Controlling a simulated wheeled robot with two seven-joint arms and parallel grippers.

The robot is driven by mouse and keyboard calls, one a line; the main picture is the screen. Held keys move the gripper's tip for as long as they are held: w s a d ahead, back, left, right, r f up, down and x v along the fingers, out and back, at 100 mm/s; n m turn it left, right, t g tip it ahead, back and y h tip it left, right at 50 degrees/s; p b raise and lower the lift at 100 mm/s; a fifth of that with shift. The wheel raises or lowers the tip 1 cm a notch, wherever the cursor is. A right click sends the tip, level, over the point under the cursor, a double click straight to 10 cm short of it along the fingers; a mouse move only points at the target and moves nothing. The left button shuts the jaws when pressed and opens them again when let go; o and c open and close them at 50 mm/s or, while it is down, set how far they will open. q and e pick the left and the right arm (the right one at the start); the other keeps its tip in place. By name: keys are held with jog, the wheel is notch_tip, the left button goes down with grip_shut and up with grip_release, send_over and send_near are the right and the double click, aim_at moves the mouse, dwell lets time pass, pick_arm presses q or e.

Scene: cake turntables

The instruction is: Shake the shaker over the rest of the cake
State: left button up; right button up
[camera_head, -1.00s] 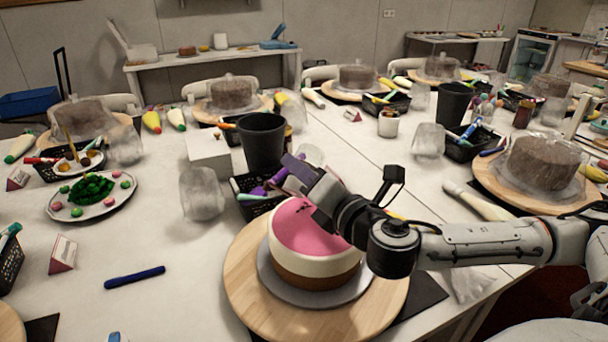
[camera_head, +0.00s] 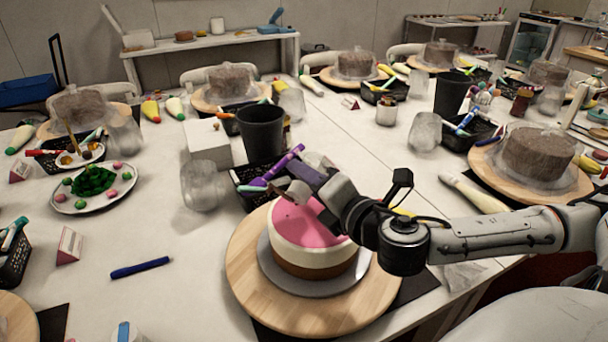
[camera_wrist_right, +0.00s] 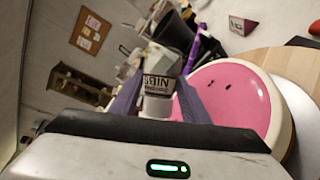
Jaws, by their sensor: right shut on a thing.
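The cake (camera_head: 300,258) has a pink top, a cream side band and a brown base. It sits on a grey board (camera_head: 345,284) on a round wooden turntable (camera_head: 247,285). My right gripper (camera_head: 299,183) is above the back part of the cake. In the right wrist view it is shut on the shaker (camera_wrist_right: 158,92), a pale container with dark lettering, held between the two fingers. In the head view the shaker is mostly hidden by the gripper. A few small dark marks show on the pink top (camera_wrist_right: 235,92). My left gripper is not in view.
Behind the cake stand a black basket of tubes (camera_head: 250,196), a black cup (camera_head: 262,130) and a clear container (camera_head: 203,184). A plate of sweets (camera_head: 105,199) and a blue pen (camera_head: 140,268) lie left. Other wrapped cakes (camera_head: 537,153) stand around. The table left of the turntable is mostly clear.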

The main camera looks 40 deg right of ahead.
jog(key=shift+r+n+t+b, duration=0.2)
jog(key=shift+n+t+b, duration=0.1)
jog(key=shift+w+d+r+p, duration=0.1)
jog(key=shift+d+r+p, duration=0.25)
jog(key=shift+p, duration=0.1)
jog(key=shift+a+f, duration=0.35)
jog(key=shift+a, duration=0.05)
jog(key=shift+r+n+t+b, duration=0.15)
jog(key=shift+n+t+b, duration=0.2)
jog(key=shift+b, duration=0.2)
